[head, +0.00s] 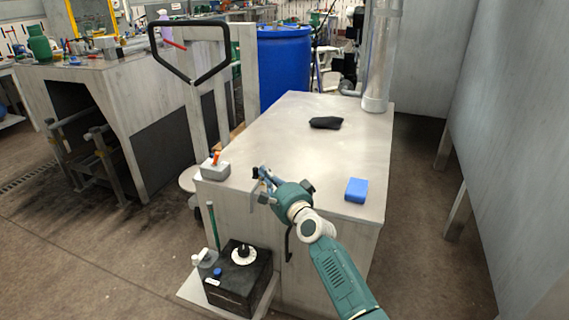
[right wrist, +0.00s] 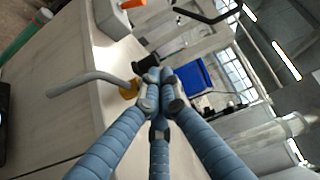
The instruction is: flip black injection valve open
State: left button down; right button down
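A small black valve part (head: 255,172) sits at the near edge of the pale workbench (head: 290,130). In the right wrist view, what looks like the same black part (right wrist: 146,64) lies just beyond my fingertips, beside a brass fitting (right wrist: 128,90) with a bent grey pipe (right wrist: 85,80). My right gripper (head: 264,180) is right at this edge; in the wrist view its blue-grey fingers (right wrist: 161,90) come together at the tips. They look shut with nothing visible between them. The fingertips partly hide the valve, and contact with it cannot be told. My left gripper is out of view.
A grey box with an orange lever (head: 215,167) stands left on the benchtop. A blue block (head: 356,190) and a dark cloth-like item (head: 325,123) lie on it. A black control box (head: 240,280) stands below. A clear column (head: 378,60) rises at the back.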

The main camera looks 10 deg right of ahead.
jog(key=shift+s+a+r+y, duration=0.1)
jog(key=shift+a+r+y, duration=0.1)
jog(key=shift+a, duration=0.25)
jog(key=shift+a+r+y, duration=0.15)
jog(key=shift+a+y, duration=0.05)
jog(key=shift+a, duration=0.25)
jog(key=shift+s+f, duration=0.2)
jog(key=shift+s, duration=0.3)
jog(key=d+v, duration=0.1)
jog(key=v, duration=1)
jog(key=shift+d+h, duration=0.35)
jog(key=shift+h, duration=0.05)
jog(key=shift+f, duration=0.1)
